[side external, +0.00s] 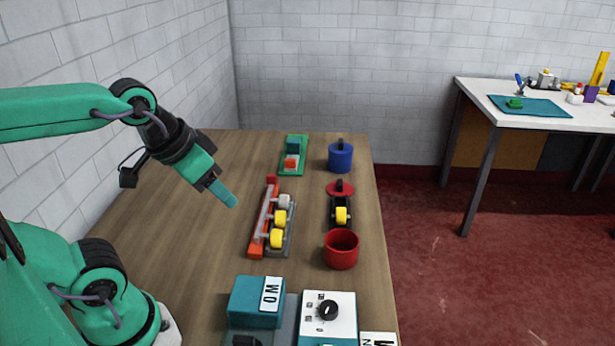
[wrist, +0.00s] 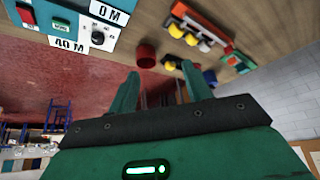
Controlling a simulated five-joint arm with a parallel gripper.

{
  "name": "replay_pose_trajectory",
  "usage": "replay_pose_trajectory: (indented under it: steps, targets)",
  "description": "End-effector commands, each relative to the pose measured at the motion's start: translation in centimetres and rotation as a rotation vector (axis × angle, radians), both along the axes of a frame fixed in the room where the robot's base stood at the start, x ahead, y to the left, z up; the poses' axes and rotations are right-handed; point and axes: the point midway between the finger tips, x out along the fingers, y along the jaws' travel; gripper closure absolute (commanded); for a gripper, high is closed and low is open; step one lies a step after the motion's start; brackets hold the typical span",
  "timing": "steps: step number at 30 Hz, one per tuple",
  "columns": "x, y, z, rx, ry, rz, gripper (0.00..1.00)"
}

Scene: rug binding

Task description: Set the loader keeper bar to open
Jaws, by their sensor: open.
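The loader (side external: 257,240) is a long orange-red rack on the wooden table, holding a white spool and two yellow spools in a row. A thin grey bar (side external: 265,214), seemingly the keeper bar, runs along the rack beside the spools; its setting cannot be told. The loader also shows at the top of the wrist view (wrist: 206,22), upside down. My gripper (side external: 224,193) is in the air up and left of the loader in the side view, apart from it. In the wrist view its fingers (wrist: 160,88) are spread with nothing between them.
A red cup (side external: 341,251), a black holder with a yellow spool (side external: 341,214) and a blue lidded pot (side external: 340,159) stand right of the loader. A green tray (side external: 301,142) lies behind it. A teal machine (side external: 257,297) with a dial panel (side external: 343,300) stands in front. The table's left is clear.

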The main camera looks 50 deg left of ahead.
Motion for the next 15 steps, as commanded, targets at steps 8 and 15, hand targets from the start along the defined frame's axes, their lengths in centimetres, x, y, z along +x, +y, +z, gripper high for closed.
replay_pose_trajectory:
  steps: [8, 15]
  targets:
    - [1.6, 0.6, 0.8, -0.009, 0.029, 0.042, 0.51]
    - [5.3, 2.2, 1.9, -0.029, 0.086, 0.13, 0.51]
